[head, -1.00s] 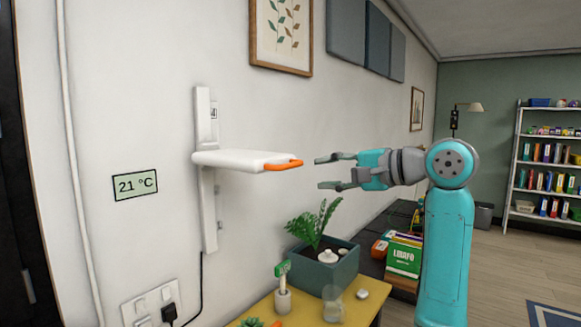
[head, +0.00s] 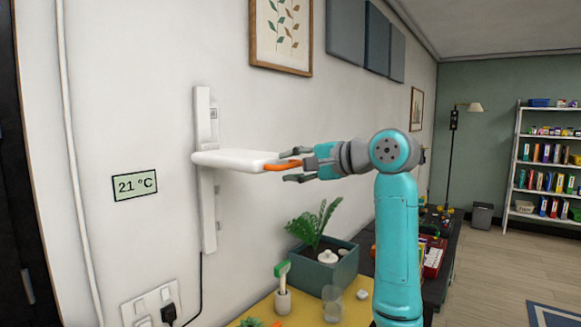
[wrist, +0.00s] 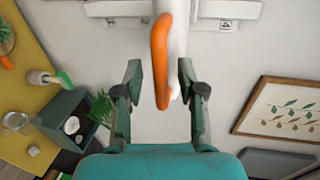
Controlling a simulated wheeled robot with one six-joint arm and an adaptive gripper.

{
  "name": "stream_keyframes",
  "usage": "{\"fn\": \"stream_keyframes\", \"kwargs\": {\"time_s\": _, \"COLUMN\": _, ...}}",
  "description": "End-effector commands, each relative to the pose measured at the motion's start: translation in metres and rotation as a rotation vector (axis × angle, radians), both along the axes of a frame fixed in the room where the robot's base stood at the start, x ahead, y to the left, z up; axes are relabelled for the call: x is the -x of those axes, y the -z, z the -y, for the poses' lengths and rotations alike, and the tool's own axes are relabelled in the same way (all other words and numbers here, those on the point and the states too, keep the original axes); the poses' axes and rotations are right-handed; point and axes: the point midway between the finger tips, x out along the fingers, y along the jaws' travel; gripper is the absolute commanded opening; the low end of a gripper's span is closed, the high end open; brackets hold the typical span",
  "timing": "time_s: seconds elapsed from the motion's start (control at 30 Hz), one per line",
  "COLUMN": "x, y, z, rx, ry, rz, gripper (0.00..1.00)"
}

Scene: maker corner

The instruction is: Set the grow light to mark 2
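The grow light (head: 228,159) is a white flat panel on a white vertical wall rail (head: 209,220), held level partway up it. Its orange handle (head: 283,166) sticks out at the right end. My gripper (head: 291,165) is open around the handle, one finger above and one below. In the wrist view the handle (wrist: 161,62) lies between the two spread fingers (wrist: 158,90), with gaps on both sides. A small mark label (head: 214,113) on the rail above the panel is too small to read in the head view.
A planter (head: 325,270) with a fern stands on the yellow table (head: 262,309) below the light. A glass and a small pot are beside it. A power cord hangs from the rail to wall sockets (head: 151,304).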

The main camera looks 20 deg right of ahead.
Motion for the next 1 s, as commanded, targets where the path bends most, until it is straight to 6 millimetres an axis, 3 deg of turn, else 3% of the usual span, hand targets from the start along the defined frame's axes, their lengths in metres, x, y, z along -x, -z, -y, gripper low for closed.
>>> {"fn": "stream_keyframes", "kwargs": {"time_s": 0.37, "x": -0.005, "y": 0.001, "z": -0.003, "rx": 0.000, "ry": 0.000, "rz": 0.001, "gripper": 0.39}}
{"fn": "stream_keyframes", "kwargs": {"time_s": 0.53, "x": -0.005, "y": 0.001, "z": -0.003, "rx": 0.000, "ry": 0.000, "rz": 0.001, "gripper": 0.02}}
{"fn": "stream_keyframes", "kwargs": {"time_s": 0.57, "x": -0.005, "y": 0.001, "z": -0.003, "rx": 0.000, "ry": 0.000, "rz": 0.001, "gripper": 0.00}}
{"fn": "stream_keyframes", "kwargs": {"time_s": 0.83, "x": -0.005, "y": 0.003, "z": -0.003, "rx": 0.000, "ry": 0.000, "rz": 0.000, "gripper": 0.00}}
{"fn": "stream_keyframes", "kwargs": {"time_s": 1.0, "x": -0.006, "y": 0.026, "z": -0.003, "rx": 0.000, "ry": -0.001, "rz": -0.004, "gripper": 0.00}}
